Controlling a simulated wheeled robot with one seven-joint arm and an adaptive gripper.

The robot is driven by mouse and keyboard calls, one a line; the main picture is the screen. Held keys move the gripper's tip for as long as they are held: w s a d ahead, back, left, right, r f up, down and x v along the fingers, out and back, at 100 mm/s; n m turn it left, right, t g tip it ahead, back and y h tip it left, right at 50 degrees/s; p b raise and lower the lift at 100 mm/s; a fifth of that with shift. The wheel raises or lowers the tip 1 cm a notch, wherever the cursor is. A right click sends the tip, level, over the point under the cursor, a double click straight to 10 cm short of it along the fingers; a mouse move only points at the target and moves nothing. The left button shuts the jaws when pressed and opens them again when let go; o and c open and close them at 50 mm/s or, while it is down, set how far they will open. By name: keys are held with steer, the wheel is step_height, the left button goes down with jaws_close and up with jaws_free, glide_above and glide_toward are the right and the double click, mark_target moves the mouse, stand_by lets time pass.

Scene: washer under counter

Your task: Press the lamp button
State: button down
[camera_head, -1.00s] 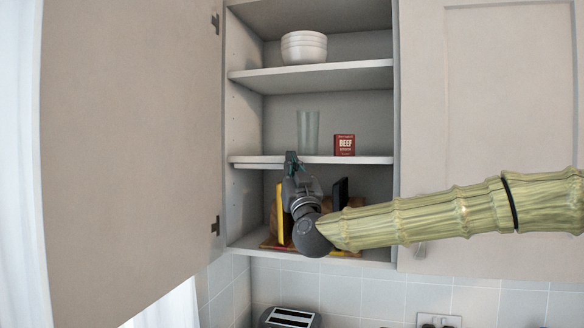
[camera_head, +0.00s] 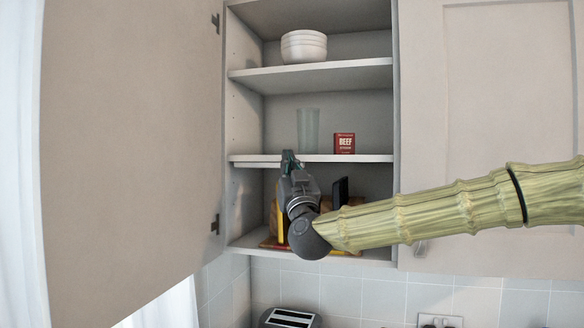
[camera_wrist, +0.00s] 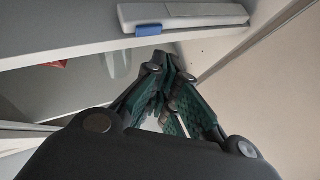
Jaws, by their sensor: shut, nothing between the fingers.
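The lamp (camera_wrist: 190,14) is a slim light-grey bar at the top of the wrist view, mounted on a pale shelf surface. Its blue button (camera_wrist: 149,30) is on the near edge at the bar's left end. In the head view a thin strip that looks like the lamp (camera_head: 258,166) runs under the middle shelf's left part. My gripper (camera_wrist: 165,62) is shut and empty, its fingertips just below the button in the wrist picture, seemingly apart from it. In the head view my gripper (camera_head: 289,156) is at the middle shelf's front edge and hides part of it; the button cannot be made out there.
The cabinet's middle shelf (camera_head: 370,158) holds a clear glass (camera_head: 308,130) and a red beef box (camera_head: 344,144). White bowls (camera_head: 304,47) stand above. Items on the bottom shelf, including a dark upright one (camera_head: 340,192), are close to my gripper. The open door (camera_head: 130,150) is at left.

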steer(key=s+b, duration=0.1)
steer(key=s, duration=0.1)
steer(key=s+a, duration=0.1)
steer(key=s, duration=0.1)
steer(key=shift+s+a+b, duration=0.2)
steer(key=shift+s+b, duration=0.15)
